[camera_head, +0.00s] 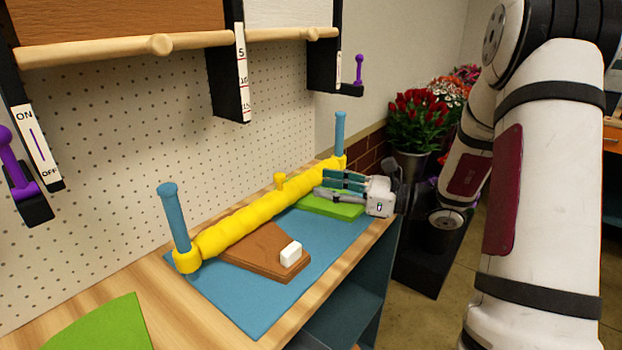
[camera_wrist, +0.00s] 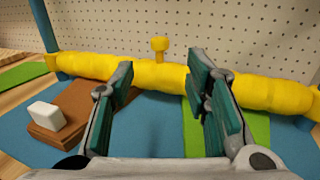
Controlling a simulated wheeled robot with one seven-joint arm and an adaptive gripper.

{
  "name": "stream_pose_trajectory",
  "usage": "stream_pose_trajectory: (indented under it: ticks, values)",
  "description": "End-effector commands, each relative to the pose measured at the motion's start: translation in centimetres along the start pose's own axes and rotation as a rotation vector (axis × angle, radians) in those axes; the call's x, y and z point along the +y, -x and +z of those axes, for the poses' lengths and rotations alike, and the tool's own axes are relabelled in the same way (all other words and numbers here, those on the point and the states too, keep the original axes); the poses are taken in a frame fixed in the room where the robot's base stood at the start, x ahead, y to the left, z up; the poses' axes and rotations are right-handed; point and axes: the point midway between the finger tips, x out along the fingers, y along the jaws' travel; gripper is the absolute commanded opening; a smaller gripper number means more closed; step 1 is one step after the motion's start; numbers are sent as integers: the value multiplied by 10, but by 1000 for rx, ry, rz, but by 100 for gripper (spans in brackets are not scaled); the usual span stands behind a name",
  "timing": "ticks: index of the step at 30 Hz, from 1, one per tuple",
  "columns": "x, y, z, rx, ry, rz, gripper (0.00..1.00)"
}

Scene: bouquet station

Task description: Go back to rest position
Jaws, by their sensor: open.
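My gripper (camera_head: 343,187) is open and empty, low over the right part of the blue mat (camera_head: 245,310), near the table's right edge. In the wrist view its two teal-padded fingers (camera_wrist: 165,95) stand apart with nothing between them. Ahead of the fingertips lies a long yellow roller (camera_head: 265,208) with a small knob (camera_head: 280,181); it also shows in the wrist view (camera_wrist: 270,92). Blue posts rise at its left end (camera_head: 174,217) and right end (camera_head: 340,135). I cannot tell whether a fingertip touches the roller.
A brown board (camera_head: 268,252) with a white block (camera_head: 291,253) lies left of my gripper. A green pad (camera_head: 335,206) lies under the gripper, and another green sheet (camera_head: 100,325) lies front left. A pegboard (camera_head: 130,160) stands behind. Potted flowers (camera_head: 415,118) stand beyond the table's right end.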

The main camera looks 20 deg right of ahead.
Motion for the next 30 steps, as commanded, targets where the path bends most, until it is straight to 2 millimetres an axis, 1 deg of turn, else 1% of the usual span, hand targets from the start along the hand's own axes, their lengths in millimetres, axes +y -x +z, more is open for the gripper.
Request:
stream_pose_trajectory:
  ticks: [5,8,11,12,14,15,17,18,20,21,23,24,27,30]
  values:
    - [1,-1,1,2,3,4,43]
    - [15,-6,9,25,36,46,43]
    - [50,-17,25,84,120,153,43]
    - [69,-21,32,117,166,209,43]
    - [100,-25,42,172,251,306,43]
    - [122,-25,48,210,311,372,43]
    - [152,-23,55,266,406,469,43]
    - [172,-20,58,302,469,532,43]
    - [198,-13,63,354,571,624,43]
    - [214,-7,66,387,638,683,43]
    - [236,4,70,436,744,770,43]
    - [249,13,72,468,818,826,43]
    - [276,36,76,543,1005,960,43]
    - [293,61,82,615,1202,1080,43]
